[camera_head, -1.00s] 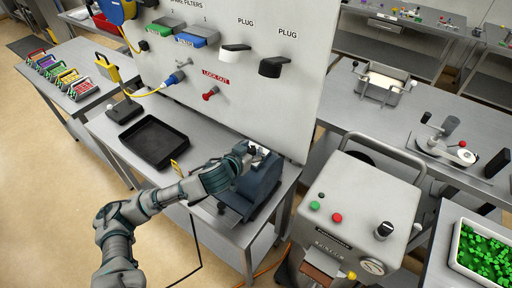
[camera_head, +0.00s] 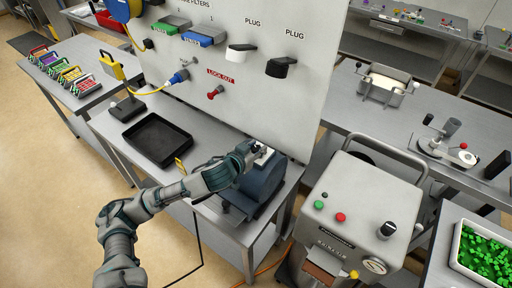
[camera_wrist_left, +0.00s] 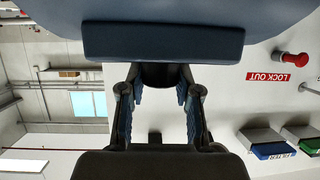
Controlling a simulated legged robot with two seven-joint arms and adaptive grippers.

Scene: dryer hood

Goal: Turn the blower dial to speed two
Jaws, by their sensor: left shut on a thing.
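A dark blue blower housing (camera_head: 264,180) stands on the front right end of the steel table, below the grey panel. My left gripper (camera_head: 256,152) is at the top of this housing, beside a small pale part (camera_head: 264,155). In the left wrist view the blue housing (camera_wrist_left: 165,42) fills the top, and my left gripper's two fingers (camera_wrist_left: 160,100) reach up to it. The gripper is shut on a dial, which is mostly hidden by the fingers and housing. I cannot read its speed marking. My right gripper is not in view.
The upright panel (camera_head: 270,95) carries filters, plugs and a red lockout knob (camera_head: 215,92). A grey machine (camera_head: 355,210) stands to the right.

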